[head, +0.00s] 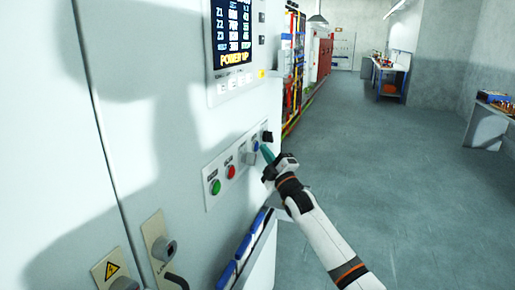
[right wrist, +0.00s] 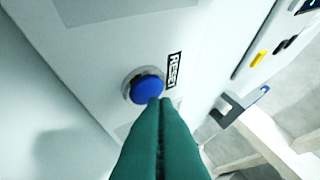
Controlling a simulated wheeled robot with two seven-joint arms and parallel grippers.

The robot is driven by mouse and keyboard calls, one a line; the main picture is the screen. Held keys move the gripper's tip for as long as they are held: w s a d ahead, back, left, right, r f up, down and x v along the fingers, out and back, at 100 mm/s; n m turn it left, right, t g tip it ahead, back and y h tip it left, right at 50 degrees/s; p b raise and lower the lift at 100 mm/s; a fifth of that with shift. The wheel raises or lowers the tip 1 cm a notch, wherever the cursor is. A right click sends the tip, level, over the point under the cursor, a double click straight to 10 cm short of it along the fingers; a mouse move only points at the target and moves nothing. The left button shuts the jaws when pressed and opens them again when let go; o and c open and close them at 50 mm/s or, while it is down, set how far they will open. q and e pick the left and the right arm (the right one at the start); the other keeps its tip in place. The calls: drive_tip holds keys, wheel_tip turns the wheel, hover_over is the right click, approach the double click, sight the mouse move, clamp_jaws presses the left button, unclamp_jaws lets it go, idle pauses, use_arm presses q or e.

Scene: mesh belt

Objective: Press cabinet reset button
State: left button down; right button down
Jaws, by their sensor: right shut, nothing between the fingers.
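The blue reset button (right wrist: 149,89) sits in a metal ring on the cabinet panel, beside a label reading RESET (right wrist: 174,70) in the right wrist view. In the head view the button (head: 256,146) is on the button strip of the white cabinet (head: 150,110). My right gripper (head: 265,150) is shut and empty, with its green fingers pointing at the button. In the right wrist view its fingertips (right wrist: 160,100) overlap the lower edge of the button; I cannot tell whether they touch it. My left gripper is not in view.
A green button (head: 215,187), a red button (head: 231,171) and a black knob (head: 267,136) share the strip. A display (head: 232,30) is above. Handles (head: 165,250) stick out at lower left. The floor (head: 400,190) to the right is clear.

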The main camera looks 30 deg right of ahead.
drive_tip(key=shift+w+a, duration=0.3)
drive_tip(key=shift+w, duration=0.05)
idle(0.7)
idle(0.4)
drive_tip(key=shift+s+d, duration=0.55)
drive_tip(key=shift+s, duration=0.1)
drive_tip(key=s+d+p, duration=0.1)
drive_tip(key=s+d, duration=0.2)
drive_tip(key=shift+s+d, duration=0.15)
drive_tip(key=shift+s, duration=0.25)
drive_tip(key=shift+f, duration=0.1)
idle(0.5)
